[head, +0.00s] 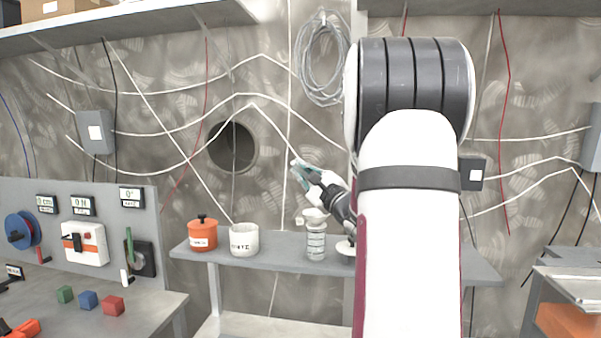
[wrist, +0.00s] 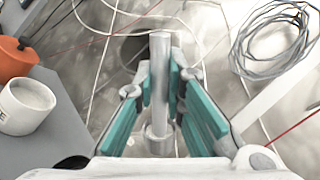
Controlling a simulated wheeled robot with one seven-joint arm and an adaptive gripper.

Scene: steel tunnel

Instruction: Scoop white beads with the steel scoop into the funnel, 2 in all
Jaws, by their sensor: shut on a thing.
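My gripper (wrist: 164,85) is shut on the upright grey handle of the steel scoop (wrist: 160,48), with the teal pads on either side of it. The lower end of the scoop is partly hidden between the fingers, so I cannot tell whether it holds beads. In the head view my gripper (head: 303,176) is raised above the shelf, above a clear bottle with dark markings (head: 316,243). A pale funnel-like top (head: 314,215) shows at the bottle's mouth, close below my arm. A white pot (head: 244,239) with dark lettering stands left of it; the wrist view shows its pale inside (wrist: 30,95).
An orange lidded pot (head: 202,234) stands left of the white pot on the narrow grey shelf (head: 285,263). A coil of cable (head: 323,60) hangs on the wall behind. A panel (head: 95,225) and small coloured blocks (head: 88,299) are at left.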

